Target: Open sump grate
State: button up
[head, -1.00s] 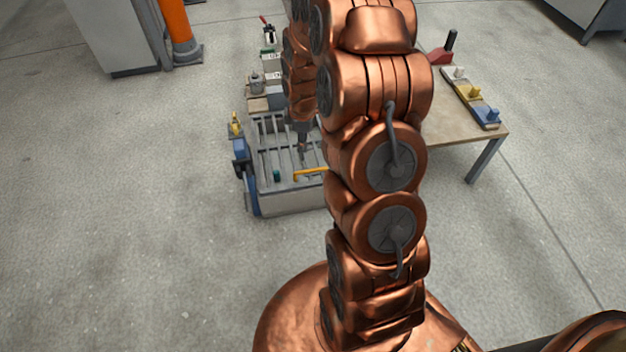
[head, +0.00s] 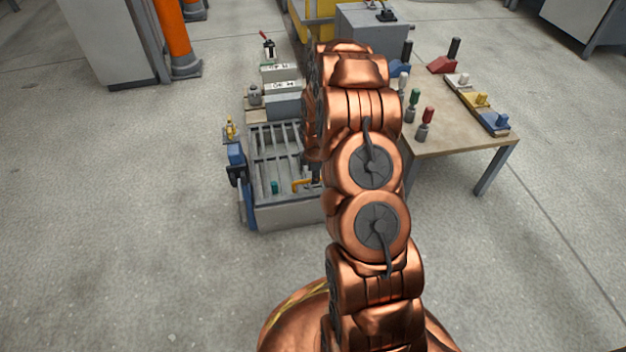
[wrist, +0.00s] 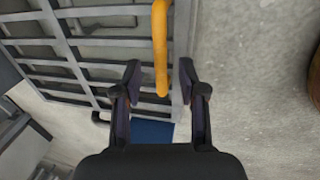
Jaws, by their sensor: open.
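The sump grate (head: 275,150) is a grey barred panel on the low grey unit left of my arm. Its bars also show at the left of the wrist view (wrist: 70,65). A yellow-orange bar handle (head: 303,185) is at the front right of the grate. In the wrist view the handle (wrist: 161,50) comes down from the top edge, and its end lies in line with the gap between my fingertips. My gripper (wrist: 160,75) is open, its fingers apart on either side of that end. Whether they touch it is unclear. The head view hides my gripper behind my arm.
A blue clamp-like part (head: 236,155) is on the unit's left side. A table (head: 455,145) with red, green, yellow and blue pieces stands to the right. Grey blocks (head: 281,88) are behind the grate.

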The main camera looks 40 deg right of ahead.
jog(key=shift+w+d+f+b, duration=0.1)
jog(key=shift+w+f+b, duration=0.1)
jog(key=shift+f, duration=0.55)
jog(key=shift+w+d+f+b, duration=0.1)
jog(key=shift+f+b, duration=0.05)
jog(key=shift+f, duration=0.6)
jog(key=shift+a, duration=0.1)
grip_shut()
